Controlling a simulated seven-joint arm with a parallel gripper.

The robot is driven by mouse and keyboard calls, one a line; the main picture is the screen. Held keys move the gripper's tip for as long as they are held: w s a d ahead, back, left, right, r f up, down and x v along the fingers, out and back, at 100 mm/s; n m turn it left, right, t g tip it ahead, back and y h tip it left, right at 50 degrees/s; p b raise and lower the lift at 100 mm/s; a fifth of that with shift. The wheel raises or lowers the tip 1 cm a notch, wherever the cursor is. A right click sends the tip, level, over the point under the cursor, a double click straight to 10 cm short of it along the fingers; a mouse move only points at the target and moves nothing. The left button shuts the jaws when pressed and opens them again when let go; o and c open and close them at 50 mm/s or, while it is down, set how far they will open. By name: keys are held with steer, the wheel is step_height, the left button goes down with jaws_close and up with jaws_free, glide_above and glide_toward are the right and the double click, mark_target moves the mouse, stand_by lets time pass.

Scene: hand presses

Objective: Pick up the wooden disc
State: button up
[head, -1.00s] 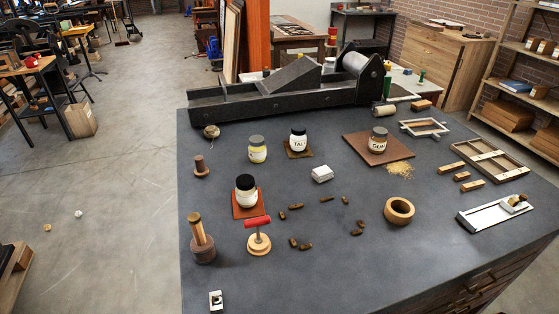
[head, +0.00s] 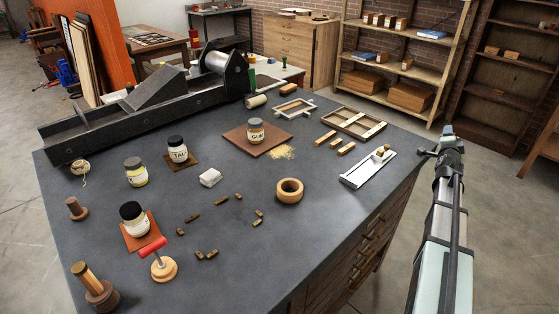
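A pale round wooden disc (head: 164,270) lies at the front left of the dark bench top, with a red-handled tool (head: 153,248) standing on or fixed to it; I cannot tell which. A thick wooden ring (head: 290,191) with an open middle lies nearer the bench's centre right. My gripper (head: 436,146) is at the end of my arm, beyond the bench's right edge, well apart from both. Its fingers are small and dark, and I cannot tell whether they are open.
Jars (head: 135,172), small wooden blocks (head: 221,201), a white block (head: 210,177) and a pale sliding tray (head: 368,168) are spread over the bench. A large black press (head: 140,115) lines the back left. The front middle of the bench top is mostly clear.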

steer(key=w+a+r+m+t+y, duration=0.15)
steer(key=w+a+r, duration=0.3)
steer(key=a, duration=0.45)
steer(key=w+a+r+t+y, duration=0.1)
steer(key=w+a+r+y, duration=0.3)
steer(key=a, duration=0.6)
steer(key=w+a+f+n+g+y, duration=0.1)
steer(key=a+n+g+y, duration=0.5)
steer(key=a, duration=1.8)
steer(key=a+n+g+y, duration=0.1)
steer(key=a+n+y, duration=0.2)
steer(key=a+n, duration=1.35)
steer(key=n+g, duration=0.8)
glide_above(71, 200)
steer(key=w+d, duration=1.3)
steer(key=w, duration=0.1)
steer(key=shift+s+a+f, duration=0.1)
steer(key=shift+a, duration=0.05)
steer(key=s+a+n+g+h, duration=0.2)
steer(key=s+a+n, duration=0.55)
steer(key=s, duration=0.75)
steer(key=shift+m, duration=0.95)
steer(key=x, duration=0.8)
steer(key=a+x, duration=0.1)
steer(key=x, duration=0.4)
steer(key=shift+c, duration=0.2)
